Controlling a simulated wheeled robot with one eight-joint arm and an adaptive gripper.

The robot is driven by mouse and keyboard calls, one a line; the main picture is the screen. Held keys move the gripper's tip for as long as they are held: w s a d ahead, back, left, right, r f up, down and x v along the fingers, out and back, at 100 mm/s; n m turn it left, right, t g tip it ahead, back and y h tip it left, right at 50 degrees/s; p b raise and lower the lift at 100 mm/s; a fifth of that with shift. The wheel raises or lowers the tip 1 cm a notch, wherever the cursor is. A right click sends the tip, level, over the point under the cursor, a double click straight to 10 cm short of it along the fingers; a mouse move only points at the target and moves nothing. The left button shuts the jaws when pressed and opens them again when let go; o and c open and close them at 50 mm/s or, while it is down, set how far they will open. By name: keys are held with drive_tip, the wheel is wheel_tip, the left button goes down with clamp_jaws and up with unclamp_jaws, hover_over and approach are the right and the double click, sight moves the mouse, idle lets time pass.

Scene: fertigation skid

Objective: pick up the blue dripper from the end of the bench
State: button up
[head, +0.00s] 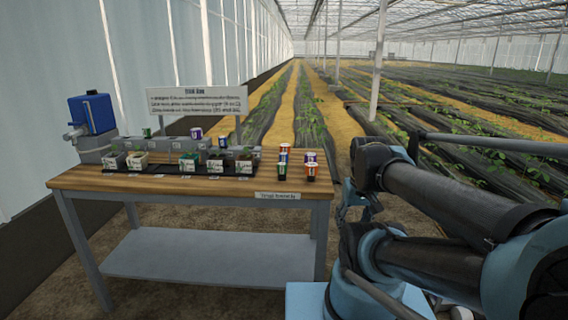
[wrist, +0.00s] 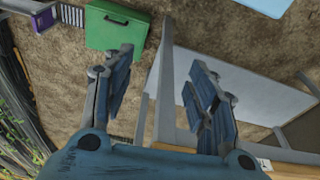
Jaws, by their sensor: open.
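Several small, mostly white cup-like drippers with coloured bands stand in a tight group at the right end of the wooden bench (head: 235,187) in the head view. Their bands look orange, green, purple and dark blue; the back left dripper (head: 285,149) seems to be the blue one, but it is too small to be sure. My gripper (wrist: 160,65) is open and empty in the wrist view. In the head view it hangs to the right of the bench's end, apart from the drippers. No dripper at the bench end shows in the wrist view.
Potted seedlings (head: 188,162) line the bench, with a blue tank (head: 92,113) and a sign (head: 197,100) behind. Another blue-banded cup (head: 222,141) stands on the grey ledge. A green box (wrist: 117,27) lies on the floor below my gripper, near the bench's lower shelf (wrist: 235,75).

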drive_tip(key=w+a+r+n+y, duration=0.1)
drive_tip(key=w+a+r+n, duration=0.35)
drive_tip(key=w+r, duration=0.45)
wheel_tip(320, 180, up, 13)
drive_tip(key=n+g+y, duration=0.2)
drive_tip(key=n+y, duration=0.2)
drive_tip(key=n, duration=0.9)
hover_over(285, 153)
drive_tip(key=d, duration=0.7)
drive_tip(key=shift+m+h, duration=0.25)
drive_tip(key=shift+h, duration=0.05)
drive_tip(key=x, duration=1.2)
drive_tip(key=shift+s+a+r, duration=0.1)
drive_tip(key=shift+a+r, duration=0.05)
drive_tip(key=shift+a, duration=0.1)
drive_tip(key=shift+a+x, duration=0.15)
drive_tip(key=shift+x, duration=1.2)
drive_tip(key=shift+a+x, duration=0.15)
drive_tip(key=shift+x, duration=1.15)
drive_tip(key=shift+s+r, duration=0.1)
drive_tip(key=shift+s, duration=0.05)
drive_tip(key=c, duration=1)
